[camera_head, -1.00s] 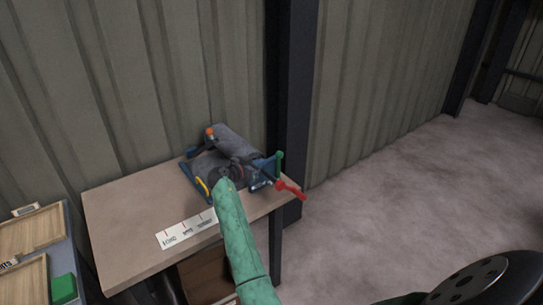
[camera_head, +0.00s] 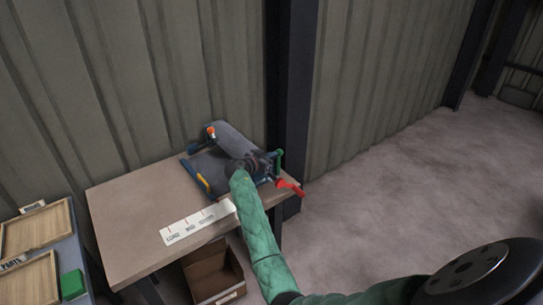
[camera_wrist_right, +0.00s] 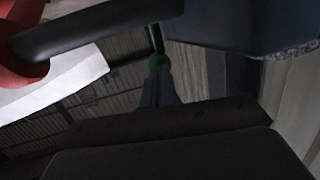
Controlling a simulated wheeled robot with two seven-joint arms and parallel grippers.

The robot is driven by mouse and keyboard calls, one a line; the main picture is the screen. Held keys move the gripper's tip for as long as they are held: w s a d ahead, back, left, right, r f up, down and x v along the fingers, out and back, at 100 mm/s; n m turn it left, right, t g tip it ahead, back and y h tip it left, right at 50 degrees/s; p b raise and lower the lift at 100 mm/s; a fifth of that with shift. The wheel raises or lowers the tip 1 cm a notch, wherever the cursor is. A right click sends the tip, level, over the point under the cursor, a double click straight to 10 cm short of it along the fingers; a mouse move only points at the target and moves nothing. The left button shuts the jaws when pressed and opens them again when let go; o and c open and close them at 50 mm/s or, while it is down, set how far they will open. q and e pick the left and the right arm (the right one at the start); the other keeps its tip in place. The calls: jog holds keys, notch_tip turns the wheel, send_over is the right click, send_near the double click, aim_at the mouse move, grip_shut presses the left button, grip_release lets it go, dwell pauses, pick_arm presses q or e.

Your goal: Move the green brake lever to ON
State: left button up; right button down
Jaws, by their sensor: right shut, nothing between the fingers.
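The green brake lever (camera_head: 279,162) stands roughly upright at the right end of a dark blue-grey machine (camera_head: 237,143) on the bench. My right gripper (camera_head: 262,172), at the end of the green-sleeved arm, is shut and empty beside the machine's right end, just left of the lever. Its fingertips are hard to make out against the dark parts. In the right wrist view, the green lever (camera_wrist_right: 156,42) shows ahead at top centre, partly hidden by a dark bar. I cannot tell whether the gripper touches it. No ON marking is readable. My left gripper is not in view.
A red handle (camera_head: 289,187) sticks out just below the green lever. A yellow handle (camera_head: 203,183) and an orange-tipped lever (camera_head: 211,132) are at the machine's left. A white label strip (camera_head: 197,222) lies on the bench (camera_head: 125,215). A dark post (camera_head: 292,90) stands close behind.

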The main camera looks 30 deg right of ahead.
jog(key=shift+d, duration=0.1)
dwell(0.3)
